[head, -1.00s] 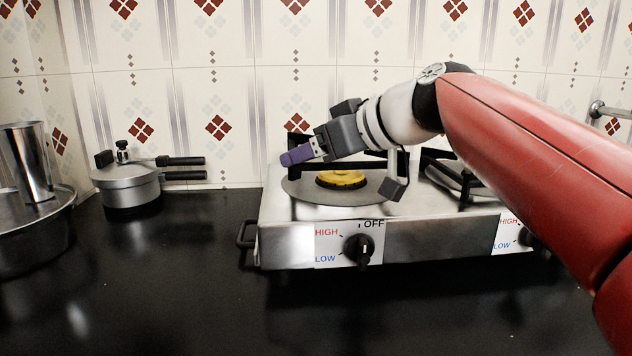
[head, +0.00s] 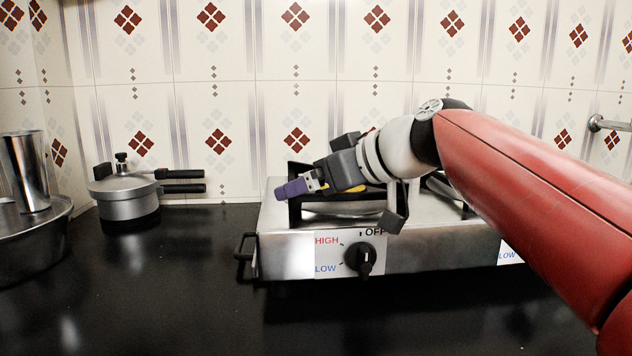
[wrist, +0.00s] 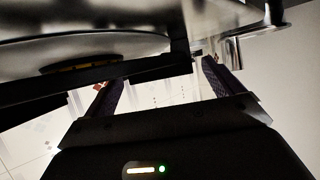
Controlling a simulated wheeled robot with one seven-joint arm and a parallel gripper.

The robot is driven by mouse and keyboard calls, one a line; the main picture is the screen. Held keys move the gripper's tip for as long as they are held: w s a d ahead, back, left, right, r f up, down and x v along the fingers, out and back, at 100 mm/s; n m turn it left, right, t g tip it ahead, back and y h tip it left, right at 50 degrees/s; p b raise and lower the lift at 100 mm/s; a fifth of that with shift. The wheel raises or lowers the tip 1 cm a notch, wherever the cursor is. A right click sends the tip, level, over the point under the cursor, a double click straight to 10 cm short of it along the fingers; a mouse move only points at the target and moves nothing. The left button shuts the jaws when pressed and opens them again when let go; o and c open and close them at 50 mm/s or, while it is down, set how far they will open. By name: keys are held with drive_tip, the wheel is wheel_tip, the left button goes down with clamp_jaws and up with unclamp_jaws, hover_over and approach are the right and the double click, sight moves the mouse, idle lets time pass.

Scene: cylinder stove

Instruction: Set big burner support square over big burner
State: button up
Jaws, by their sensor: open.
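The big burner (head: 352,188), with a yellow cap, is on the left side of the steel stove (head: 285,243). It is mostly hidden behind my gripper in the head view; its yellow edge shows in the wrist view (wrist: 85,64). The black big burner support (head: 295,215) stands around the burner on the stove top; whether it sits square is hard to tell. My gripper (head: 297,187) is open, low over the burner, with a purple finger pointing left in front of the support. In the wrist view a black support bar (wrist: 178,58) shows between the two fingers.
A second burner area with black support (head: 450,192) is at the right, partly behind my arm. A pressure cooker (head: 128,200) and a steel pot (head: 30,235) stand left of the stove. The dark counter in front is clear.

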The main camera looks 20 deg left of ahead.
drive_tip(key=shift+r, duration=0.15)
drive_tip(key=v, duration=1.2)
